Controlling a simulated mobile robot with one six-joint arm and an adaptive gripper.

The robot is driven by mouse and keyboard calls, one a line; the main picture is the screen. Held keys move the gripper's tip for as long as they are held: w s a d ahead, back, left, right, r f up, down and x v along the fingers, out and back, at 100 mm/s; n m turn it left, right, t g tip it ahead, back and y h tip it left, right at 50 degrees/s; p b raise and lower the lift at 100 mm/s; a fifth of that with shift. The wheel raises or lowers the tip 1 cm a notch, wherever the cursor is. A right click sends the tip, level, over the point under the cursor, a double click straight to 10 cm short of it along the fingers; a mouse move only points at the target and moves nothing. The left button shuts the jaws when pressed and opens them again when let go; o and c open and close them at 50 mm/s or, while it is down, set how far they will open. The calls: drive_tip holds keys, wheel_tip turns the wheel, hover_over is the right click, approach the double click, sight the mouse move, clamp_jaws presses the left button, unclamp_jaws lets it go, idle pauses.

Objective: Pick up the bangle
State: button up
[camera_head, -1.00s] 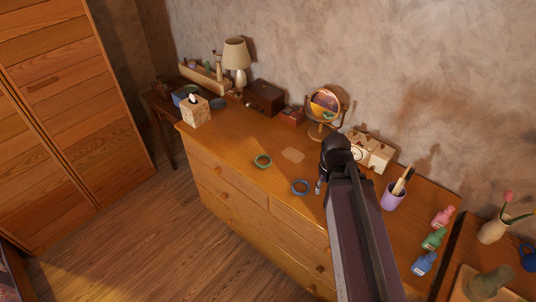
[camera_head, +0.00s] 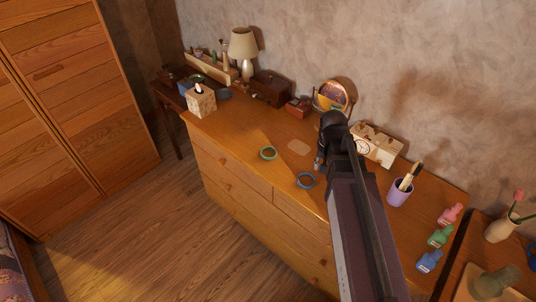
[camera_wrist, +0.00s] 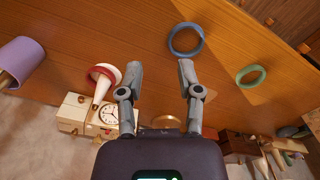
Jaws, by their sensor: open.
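Two ring-shaped pieces that could be the bangle lie flat on the wooden dresser top: a blue ring (camera_head: 298,182) and a green ring (camera_head: 262,154) to its left. In the wrist view, the blue ring (camera_wrist: 170,40) is just beyond my fingertips, nearer the right finger, and the green ring (camera_wrist: 240,77) is farther right. A red ring (camera_wrist: 92,76) sits around a white cone at the left. My gripper (camera_wrist: 160,67) is open and empty. In the head view, my gripper (camera_head: 319,163) is above the dresser, partly hidden by my arm, close to the blue ring.
A white clock box (camera_head: 378,146), a round mirror (camera_head: 333,95) and a purple pen cup (camera_head: 399,193) stand along the back. Small bottles (camera_head: 440,236) are at the right. A tissue box (camera_head: 201,100) and lamp (camera_head: 243,45) are at the left. The dresser's front-left top is mostly clear.

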drive_tip(key=w+a+f+m+b, duration=0.1)
drive_tip(key=w+a+m, duration=0.5)
drive_tip(key=w+a, duration=1.1)
drive_tip(key=shift+w+a+f+m, duration=0.15)
drive_tip(key=shift+f+m, duration=0.15)
drive_tip(key=b, duration=0.9)
hover_over(274, 156)
wheel_tip(274, 156, down, 9)
drive_tip(key=shift+a+r, duration=0.15)
drive_tip(key=shift+r, duration=0.05)
drive_tip(key=shift+f, duration=0.15)
drive_tip(key=shift+f+b, duration=2.45)
drive_tip(key=shift+b, duration=0.15)
clamp_jaws()
